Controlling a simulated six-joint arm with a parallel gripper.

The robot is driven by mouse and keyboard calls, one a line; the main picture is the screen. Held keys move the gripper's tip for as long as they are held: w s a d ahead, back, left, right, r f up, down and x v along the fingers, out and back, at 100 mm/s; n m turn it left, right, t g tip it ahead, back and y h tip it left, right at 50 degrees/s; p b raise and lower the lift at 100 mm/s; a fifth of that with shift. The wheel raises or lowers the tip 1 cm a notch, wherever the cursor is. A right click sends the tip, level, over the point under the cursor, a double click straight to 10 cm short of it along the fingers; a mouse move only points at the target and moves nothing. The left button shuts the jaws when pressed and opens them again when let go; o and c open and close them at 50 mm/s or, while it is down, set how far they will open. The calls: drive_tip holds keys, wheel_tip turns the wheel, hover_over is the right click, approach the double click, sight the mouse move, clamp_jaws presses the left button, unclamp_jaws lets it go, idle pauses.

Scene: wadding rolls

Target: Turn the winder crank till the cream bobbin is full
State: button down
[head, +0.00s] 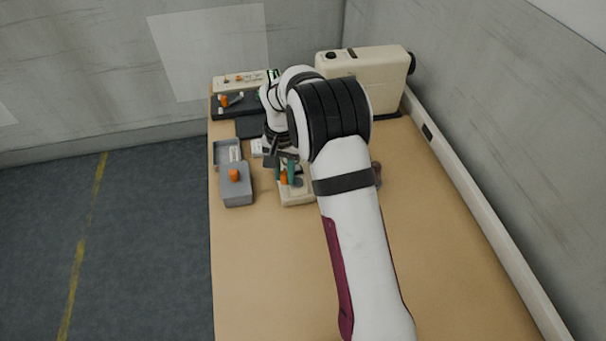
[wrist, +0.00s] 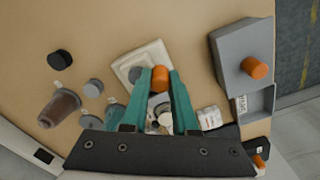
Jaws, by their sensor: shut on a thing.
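The winder (head: 297,197) is a cream block on the table, partly hidden by my arm in the head view; it also shows in the wrist view (wrist: 126,66). Its crank has an orange knob (wrist: 160,79). My gripper (wrist: 160,76) has teal fingers, shut on that knob from both sides, and it also shows in the head view (head: 285,172). A small pale round part (wrist: 165,119) shows between the fingers; I cannot tell whether it is the cream bobbin or how much is wound on it.
A grey box with an orange knob (head: 236,190) stands left of the winder, beside a grey tray (head: 220,152). A cream sewing machine (head: 375,78) stands behind. A brownish jar (wrist: 60,106) and black cap (wrist: 60,60) lie near the winder. The table's front is clear.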

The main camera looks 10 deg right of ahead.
drive_tip(key=shift+w+d, duration=0.4)
drive_tip(key=shift+w, duration=0.35)
